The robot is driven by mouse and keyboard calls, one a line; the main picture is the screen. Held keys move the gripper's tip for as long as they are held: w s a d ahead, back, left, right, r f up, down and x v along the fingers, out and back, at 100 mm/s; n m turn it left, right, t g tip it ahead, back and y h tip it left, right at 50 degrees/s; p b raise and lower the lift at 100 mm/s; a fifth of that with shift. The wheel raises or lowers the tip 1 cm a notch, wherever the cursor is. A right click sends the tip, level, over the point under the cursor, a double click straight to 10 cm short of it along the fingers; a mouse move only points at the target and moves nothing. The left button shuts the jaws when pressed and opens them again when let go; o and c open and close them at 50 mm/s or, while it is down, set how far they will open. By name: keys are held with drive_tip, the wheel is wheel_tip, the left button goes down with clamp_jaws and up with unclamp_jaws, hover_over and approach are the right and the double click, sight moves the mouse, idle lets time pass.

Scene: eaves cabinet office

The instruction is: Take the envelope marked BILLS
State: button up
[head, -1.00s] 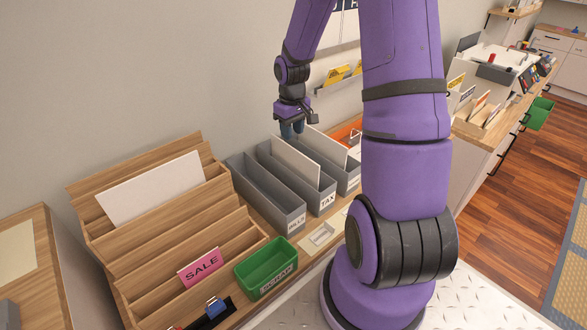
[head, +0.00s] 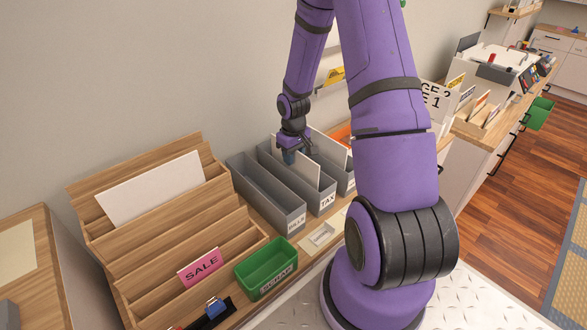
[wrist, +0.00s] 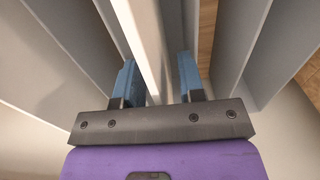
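The grey tray labelled BILLS (head: 293,220) stands leftmost of three grey trays and looks empty inside. A white envelope (head: 300,168) stands upright in the middle tray, labelled TAX (head: 327,204). No writing on this envelope is visible, so I cannot tell whether it is marked BILLS. My gripper (head: 289,157) is low at the back of the TAX tray. In the wrist view, my gripper (wrist: 158,78) is open, with its two blue fingers on either side of a pale upright sheet (wrist: 152,45), apparently that envelope. Gaps show beside it.
A wooden stepped rack (head: 160,245) with a white card (head: 150,190) and a pink SALE card (head: 201,267) stands left. A green bin (head: 266,268) sits before the trays. The third grey tray (head: 350,183) is close on the right, partly behind my arm.

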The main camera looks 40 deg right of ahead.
clamp_jaws()
